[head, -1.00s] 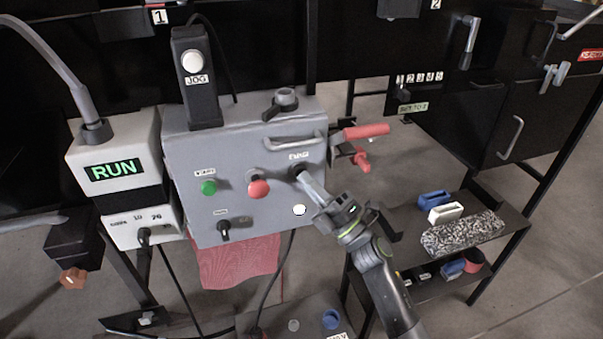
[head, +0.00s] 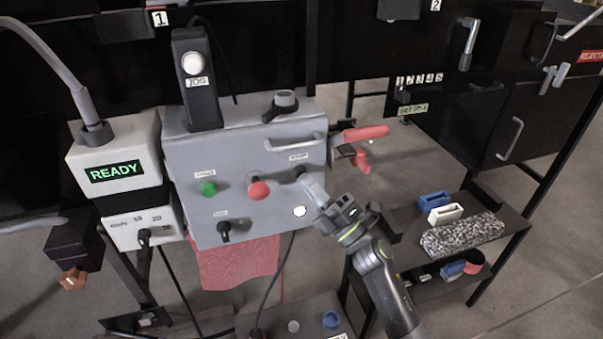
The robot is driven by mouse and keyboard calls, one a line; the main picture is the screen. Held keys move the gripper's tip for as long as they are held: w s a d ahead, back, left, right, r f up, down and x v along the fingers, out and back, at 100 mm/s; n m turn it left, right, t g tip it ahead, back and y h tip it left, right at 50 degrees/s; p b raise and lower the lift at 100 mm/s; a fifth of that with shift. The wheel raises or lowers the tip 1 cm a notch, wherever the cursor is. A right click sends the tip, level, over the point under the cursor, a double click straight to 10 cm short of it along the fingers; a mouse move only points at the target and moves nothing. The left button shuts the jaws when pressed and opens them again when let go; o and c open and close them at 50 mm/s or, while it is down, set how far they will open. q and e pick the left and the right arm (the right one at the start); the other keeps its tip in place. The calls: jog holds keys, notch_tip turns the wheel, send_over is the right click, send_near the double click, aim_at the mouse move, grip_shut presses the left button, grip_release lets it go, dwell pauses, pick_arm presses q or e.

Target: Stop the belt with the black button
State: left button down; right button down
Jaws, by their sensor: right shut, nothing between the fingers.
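The grey control box (head: 245,145) stands in the middle of the head view. Its black button (head: 300,172) is at the upper right of the front panel, under a small label. My right gripper (head: 308,186) is shut and empty, its tips just below and in front of the black button, with a small gap seeming to show between them. A green button (head: 208,188) and a red mushroom button (head: 258,189) sit to the left. The display (head: 115,171) on the left box reads READY in green. My left gripper is not in view.
A JOG pendant (head: 196,85) stands on the box's top left. A red-handled lever (head: 362,133) sticks out at the right side. A lit white lamp (head: 300,211) is below the black button. A shelf (head: 510,222) with blue and white pieces stands at the right.

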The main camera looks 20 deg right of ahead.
jog(key=shift+s, duration=0.5)
jog(key=s+p, duration=0.2)
jog(key=s, duration=0.3)
jog(key=shift+d, duration=0.1)
dwell(0.7)
